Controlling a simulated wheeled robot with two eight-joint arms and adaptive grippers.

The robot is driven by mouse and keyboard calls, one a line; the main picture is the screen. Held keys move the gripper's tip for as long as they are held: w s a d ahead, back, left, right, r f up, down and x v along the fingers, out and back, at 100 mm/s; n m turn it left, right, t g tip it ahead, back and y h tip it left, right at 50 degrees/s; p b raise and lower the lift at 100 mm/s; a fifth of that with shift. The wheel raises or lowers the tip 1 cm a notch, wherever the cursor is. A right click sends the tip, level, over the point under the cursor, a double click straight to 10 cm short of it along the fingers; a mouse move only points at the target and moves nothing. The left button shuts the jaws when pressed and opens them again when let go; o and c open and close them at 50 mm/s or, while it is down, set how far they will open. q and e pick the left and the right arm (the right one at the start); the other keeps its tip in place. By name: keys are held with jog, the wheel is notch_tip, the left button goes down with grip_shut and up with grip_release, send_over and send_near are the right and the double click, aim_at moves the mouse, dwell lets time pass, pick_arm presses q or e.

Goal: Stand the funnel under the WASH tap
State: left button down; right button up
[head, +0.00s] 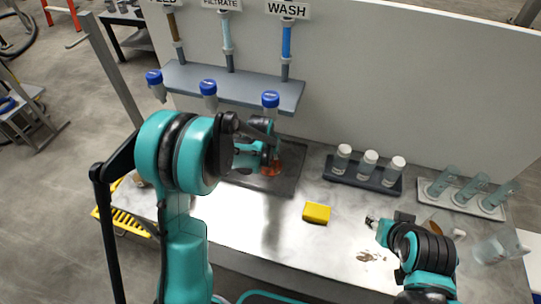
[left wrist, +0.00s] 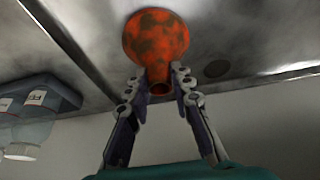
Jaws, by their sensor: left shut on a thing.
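The orange-red, dark-mottled funnel (left wrist: 155,35) is in my left gripper (left wrist: 160,75), whose fingers are shut on its narrow stem in the left wrist view. In the head view the funnel (head: 272,167) is partly hidden by my left gripper (head: 268,155), low over or at the dark tray, below the WASH tap. I cannot tell whether it touches the tray. The WASH tap (head: 270,100) has a blue cap, under the WASH sign (head: 288,10) and blue tube. My right gripper (head: 373,221) is over the bench at the right, apart from the funnel; its fingers are too small to read.
The dark tray (head: 287,183) lies below the tap shelf (head: 225,84). A yellow block (head: 316,213) lies in front. A black rack (head: 362,181) holds white-capped bottles. A pale rack (head: 460,197) holds glass tubes, with a clear beaker (head: 497,247) nearby.

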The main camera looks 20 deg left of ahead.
pick_arm(q)
jog(key=shift+w+f, duration=0.2)
jog(key=shift+s+r, duration=0.1)
jog(key=shift+s, duration=0.05)
jog(key=c, duration=1.7)
grip_release()
jog(key=shift+f, duration=0.25)
jog(key=shift+c, duration=0.2)
jog(key=o, duration=0.4)
jog(key=shift+r, duration=0.1)
jog(key=shift+r, duration=0.1)
